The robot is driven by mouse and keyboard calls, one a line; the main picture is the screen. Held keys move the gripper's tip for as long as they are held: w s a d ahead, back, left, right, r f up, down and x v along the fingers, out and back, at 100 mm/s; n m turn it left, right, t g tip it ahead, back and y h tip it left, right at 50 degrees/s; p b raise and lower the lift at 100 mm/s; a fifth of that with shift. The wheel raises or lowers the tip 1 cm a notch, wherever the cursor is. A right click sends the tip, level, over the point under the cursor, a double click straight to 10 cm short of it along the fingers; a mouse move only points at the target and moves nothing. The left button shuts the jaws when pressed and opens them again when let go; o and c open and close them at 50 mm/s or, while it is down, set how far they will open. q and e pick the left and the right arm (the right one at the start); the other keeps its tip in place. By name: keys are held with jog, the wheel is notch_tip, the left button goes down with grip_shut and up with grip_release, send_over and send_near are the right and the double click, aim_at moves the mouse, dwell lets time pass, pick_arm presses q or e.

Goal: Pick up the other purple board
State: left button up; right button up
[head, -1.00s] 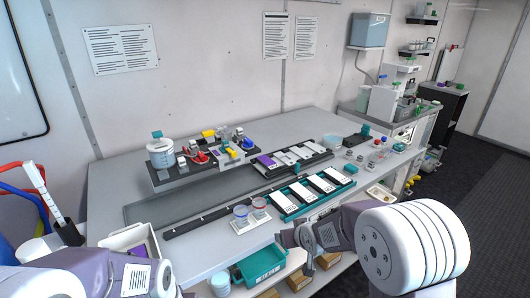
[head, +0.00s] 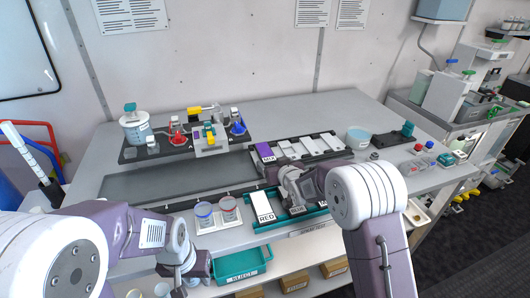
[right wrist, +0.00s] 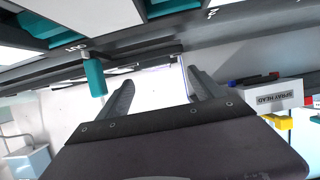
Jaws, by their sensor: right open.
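A purple board (head: 265,152) lies at the left end of the black slotted tray (head: 338,154), at the back middle of the table. My right gripper (head: 284,178) is just in front of that tray, over the back of the teal tray (head: 288,222). In the right wrist view its two fingers (right wrist: 160,92) are apart, with only a pale surface seen between them; no purple board is clear there. My left gripper (head: 190,268) hangs low at the table's front edge, and its fingers are too small to read.
A white card marked RED (head: 263,206) stands out in the teal tray; my right arm hides much of that tray. Two small cups (head: 216,212) stand left of it. A board of coloured fittings (head: 190,138) is at back left. A teal REJECT bin (head: 241,263) sits below.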

aim_at(268, 157)
jog(key=shift+w+d+f, duration=0.15)
jog(key=shift+w+f, duration=0.1)
jog(key=shift+w, duration=0.2)
jog(key=shift+w+d+f, duration=0.1)
jog(key=shift+w+f, duration=0.1)
jog(key=shift+w, duration=0.2)
jog(key=shift+w+a+f, duration=0.1)
jog(key=shift+w, duration=0.1)
jog(key=x, duration=0.3)
jog(key=shift+w+a+p, duration=0.25)
jog(key=shift+a+p, duration=0.1)
jog(key=shift+p, duration=0.05)
jog(key=shift+w+f, duration=0.25)
jog(key=shift+w, duration=0.1)
jog(key=shift+s+r, duration=0.1)
jog(key=shift+s, duration=0.05)
jog(key=c, duration=1.5)
pick_arm(q)
jog(key=shift+w+d+r+p, duration=0.15)
jog(key=shift+r+p, duration=0.1)
jog(key=shift+r, duration=0.25)
jog(key=shift+d+r+p, duration=0.1)
jog(key=shift+r+p, duration=0.15)
jog(key=shift+r, duration=0.2)
pick_arm(e)
jog(key=shift+o, duration=0.2)
notch_tip(268, 157, up, 10)
